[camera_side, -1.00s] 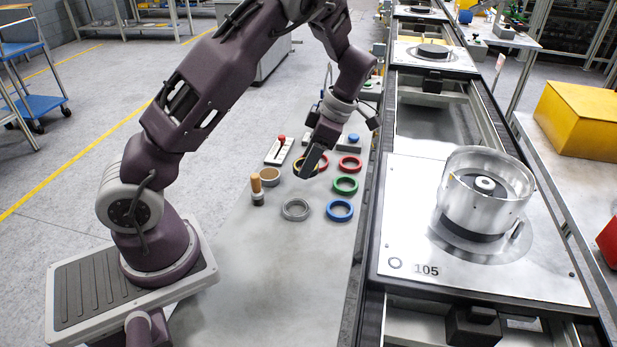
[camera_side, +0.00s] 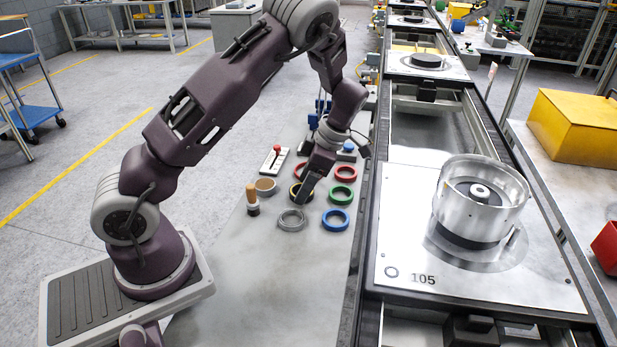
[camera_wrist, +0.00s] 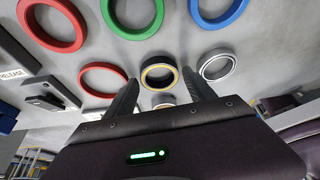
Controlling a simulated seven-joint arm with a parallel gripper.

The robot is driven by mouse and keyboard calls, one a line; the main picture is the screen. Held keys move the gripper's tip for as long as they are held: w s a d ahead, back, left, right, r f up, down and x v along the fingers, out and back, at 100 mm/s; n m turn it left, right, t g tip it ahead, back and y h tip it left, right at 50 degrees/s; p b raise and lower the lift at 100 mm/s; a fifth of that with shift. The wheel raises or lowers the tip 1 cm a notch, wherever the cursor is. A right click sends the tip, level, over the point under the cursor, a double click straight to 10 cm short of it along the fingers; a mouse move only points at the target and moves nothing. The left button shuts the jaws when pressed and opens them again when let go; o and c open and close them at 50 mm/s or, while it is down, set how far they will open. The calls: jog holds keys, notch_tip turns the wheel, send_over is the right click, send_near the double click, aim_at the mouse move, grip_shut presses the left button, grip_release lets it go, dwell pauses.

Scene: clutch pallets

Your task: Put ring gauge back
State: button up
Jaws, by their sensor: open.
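Several rings lie flat on the grey bench; which one is the ring gauge I cannot tell for sure. A black ring with a yellow inner band (camera_wrist: 144,77) lies between my fingertips in the wrist view. A silver ring (camera_side: 281,220) lies beside it; it also shows in the wrist view (camera_wrist: 203,66). My gripper (camera_side: 305,197) points down at the black ring, partly hiding it in the side view. In the wrist view my gripper (camera_wrist: 160,80) is open, with one finger on each side of the ring and nothing gripped. Whether the fingers touch it is unclear.
Green (camera_side: 352,195), blue (camera_side: 346,220) and red (camera_side: 355,172) rings lie close by. A wooden-handled tool (camera_side: 252,200) stands at the left, with a tan ring (camera_side: 266,185) behind it. Pallet 105 (camera_side: 405,240) carries a metal housing (camera_side: 450,205) on the right. The front bench is clear.

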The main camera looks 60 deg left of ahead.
jog(key=v, duration=1.2)
jog(key=s+d+r+m+t+h, duration=0.3)
jog(key=s+d+r+m, duration=0.2)
jog(key=s+r+m, duration=0.3)
jog(key=s+d+r+m+t, duration=0.1)
jog(key=s+d+m+t, duration=0.2)
jog(key=s+m, duration=0.5)
jog(key=s+d+r+m+t, duration=0.1)
jog(key=s+d+m+t, duration=0.2)
jog(key=s+m, duration=0.4)
jog(key=d+m, duration=0.1)
jog(key=m, duration=0.4)
jog(key=shift+s+r, duration=0.4)
